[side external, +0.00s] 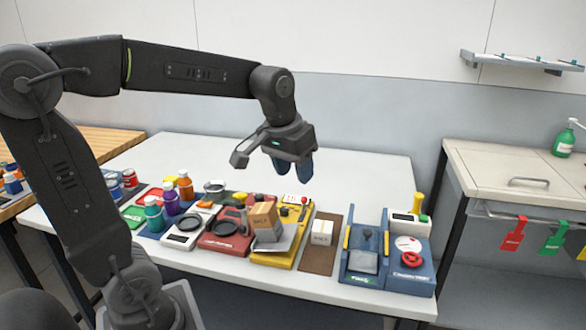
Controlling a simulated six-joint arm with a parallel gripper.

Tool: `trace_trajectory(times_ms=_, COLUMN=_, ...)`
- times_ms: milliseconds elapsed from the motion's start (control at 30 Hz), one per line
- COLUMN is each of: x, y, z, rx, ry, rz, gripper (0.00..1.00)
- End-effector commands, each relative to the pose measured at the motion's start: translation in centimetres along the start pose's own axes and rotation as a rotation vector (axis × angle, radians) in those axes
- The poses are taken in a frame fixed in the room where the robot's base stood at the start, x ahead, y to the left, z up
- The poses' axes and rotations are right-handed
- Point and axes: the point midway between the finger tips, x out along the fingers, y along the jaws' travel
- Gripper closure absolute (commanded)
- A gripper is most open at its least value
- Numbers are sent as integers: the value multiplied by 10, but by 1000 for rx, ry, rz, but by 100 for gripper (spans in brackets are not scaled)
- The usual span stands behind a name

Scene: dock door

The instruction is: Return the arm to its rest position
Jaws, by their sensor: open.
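My gripper (292,170) hangs above the back middle of the white table, with its blue fingertips pointing down. It is open and empty, clear of everything on the table. My arm reaches in from the left, its forearm nearly level and high over the table.
The white table (350,181) carries a front row of bottles (153,214), a red device (224,238), a cardboard box (264,220) on a yellow device, a white box (321,232) and blue devices (407,265). The table's back is free. A cabinet (510,172) stands right.

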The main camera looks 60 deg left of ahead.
Motion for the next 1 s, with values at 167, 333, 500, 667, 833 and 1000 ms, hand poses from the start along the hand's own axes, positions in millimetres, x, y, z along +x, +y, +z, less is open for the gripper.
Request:
trace_trajectory(times_ms=167, x=-1, y=2, z=4, rx=12, ry=6, rz=3, gripper=53)
trace_trajectory(times_ms=333, x=-1, y=2, z=4, rx=11, ry=6, rz=3, gripper=53)
trace_trajectory(times_ms=500, x=-5, y=5, z=14, rx=33, ry=20, rz=9, gripper=53)
trace_trajectory(times_ms=667, x=-14, y=16, z=58, rx=135, ry=86, rz=37, gripper=53)
trace_trajectory(times_ms=833, x=-14, y=23, z=110, rx=258, ry=165, rz=73, gripper=53)
trace_trajectory(times_ms=1000, x=-9, y=24, z=139, rx=328, ry=210, rz=94, gripper=53)
